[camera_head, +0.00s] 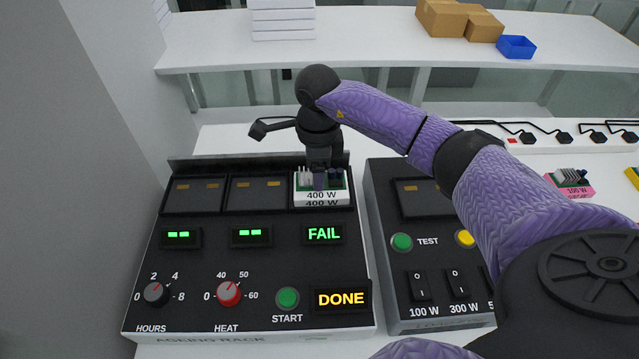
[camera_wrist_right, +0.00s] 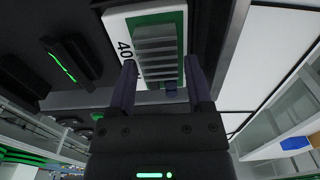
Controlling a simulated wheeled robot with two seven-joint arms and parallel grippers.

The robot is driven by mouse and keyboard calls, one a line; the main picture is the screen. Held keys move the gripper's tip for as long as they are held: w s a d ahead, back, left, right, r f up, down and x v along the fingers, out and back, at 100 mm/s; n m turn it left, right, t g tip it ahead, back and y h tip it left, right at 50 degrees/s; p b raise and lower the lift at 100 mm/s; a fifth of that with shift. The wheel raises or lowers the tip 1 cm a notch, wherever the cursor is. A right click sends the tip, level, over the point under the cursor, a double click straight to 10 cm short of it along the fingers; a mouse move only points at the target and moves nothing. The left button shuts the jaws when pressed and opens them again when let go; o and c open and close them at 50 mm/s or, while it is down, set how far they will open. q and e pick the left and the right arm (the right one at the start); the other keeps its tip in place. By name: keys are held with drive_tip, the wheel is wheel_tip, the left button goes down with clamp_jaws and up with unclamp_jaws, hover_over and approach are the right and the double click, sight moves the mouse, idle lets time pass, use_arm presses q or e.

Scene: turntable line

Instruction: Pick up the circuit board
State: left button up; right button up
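The circuit board (camera_head: 334,183) is green with a grey finned heat sink and sits on a white base marked 400 W. It stands in the right-hand slot of the ageing rack (camera_head: 185,290). My right gripper (camera_head: 319,180) points down over the board from behind. In the right wrist view the finned heat sink (camera_wrist_right: 157,48) lies ahead of and between my right gripper's fingertips (camera_wrist_right: 160,62). The fingers are apart, and I see no clear contact with the board. My left gripper is not in view.
The rack's displays read FAIL (camera_head: 324,234) and DONE (camera_head: 341,299); its other two slots are empty. A test unit (camera_head: 400,280) with switches stands to its right. A pink-based 100 W board (camera_head: 570,183) lies farther right. A shelf (camera_head: 370,40) with boxes runs behind.

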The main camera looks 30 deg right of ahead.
clamp_jaws()
